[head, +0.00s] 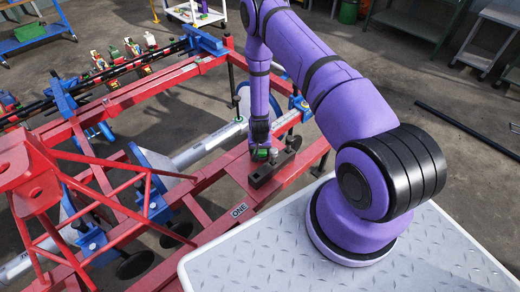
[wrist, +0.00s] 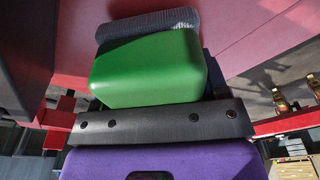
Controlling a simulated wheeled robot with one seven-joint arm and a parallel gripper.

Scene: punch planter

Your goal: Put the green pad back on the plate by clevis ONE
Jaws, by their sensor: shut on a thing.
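The green pad (head: 260,154) shows only as a small green patch at the end of my arm in the head view. The wrist view shows it large, as a rounded green block (wrist: 150,68) between a ribbed grey piece and a black bar. My gripper (head: 262,148) points down and is shut on the pad, over the red beam beside a dark block (head: 268,174). The label ONE (head: 239,210) is on the beam, nearer the camera and to the left. I cannot tell whether the pad touches anything below; its underside is hidden.
The red frame (head: 205,205) spans the left and middle, with a grey metal tube (head: 205,148) and blue clamps (head: 92,240) on it. A red truss (head: 25,170) rises at the left. Open floor (head: 455,95) lies to the right, with a black rod on it.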

